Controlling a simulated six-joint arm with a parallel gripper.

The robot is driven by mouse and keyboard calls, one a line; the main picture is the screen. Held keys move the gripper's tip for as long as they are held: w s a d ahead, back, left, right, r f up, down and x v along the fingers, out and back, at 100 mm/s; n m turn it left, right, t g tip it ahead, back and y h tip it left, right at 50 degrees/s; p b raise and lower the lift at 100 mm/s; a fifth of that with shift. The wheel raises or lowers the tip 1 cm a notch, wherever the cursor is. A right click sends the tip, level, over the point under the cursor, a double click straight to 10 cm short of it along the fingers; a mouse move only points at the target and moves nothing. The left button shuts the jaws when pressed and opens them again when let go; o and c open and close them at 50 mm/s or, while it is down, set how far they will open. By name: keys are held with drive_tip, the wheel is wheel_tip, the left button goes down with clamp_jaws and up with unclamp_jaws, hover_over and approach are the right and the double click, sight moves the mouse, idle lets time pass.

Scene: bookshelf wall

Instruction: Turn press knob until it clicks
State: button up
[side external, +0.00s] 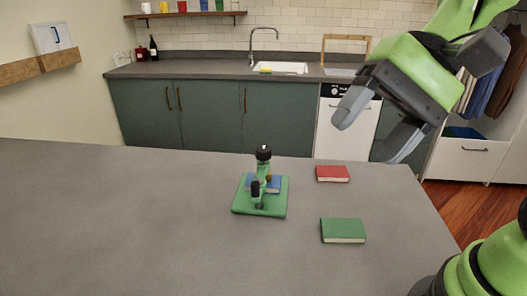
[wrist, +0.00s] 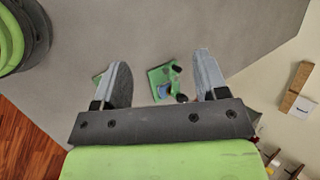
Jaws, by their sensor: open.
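A small green book press (side external: 259,205) stands upright on the grey table, with a dark knob (side external: 263,153) on top of its post. A blue book (side external: 273,184) lies on the press's base, partly hidden by the post. In the wrist view the press (wrist: 157,76) shows small, between and beyond my fingers. My gripper (side external: 372,132) is open and empty, high above the table's right side, well apart from the press. Its two fingers also show spread wide in the wrist view (wrist: 162,80).
A red book (side external: 332,174) and a green book (side external: 343,231) lie on the table right of the press. The table's left side is clear. A counter with a sink (side external: 282,68) stands behind the table.

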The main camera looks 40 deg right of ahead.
drive_tip(key=w+a+f+m+y, duration=0.1)
drive_tip(key=w+f+m+y, duration=0.2)
drive_tip(key=w+m+y, duration=0.35)
drive_tip(key=m+t+h, duration=0.5)
drive_tip(key=m+t, duration=0.9)
drive_tip(key=m, duration=0.2)
approach(263, 149)
drive_tip(key=x, duration=1)
drive_tip(key=shift+f, duration=0.35)
drive_tip(key=shift+c, duration=0.3)
drive_tip(key=c, duration=0.9)
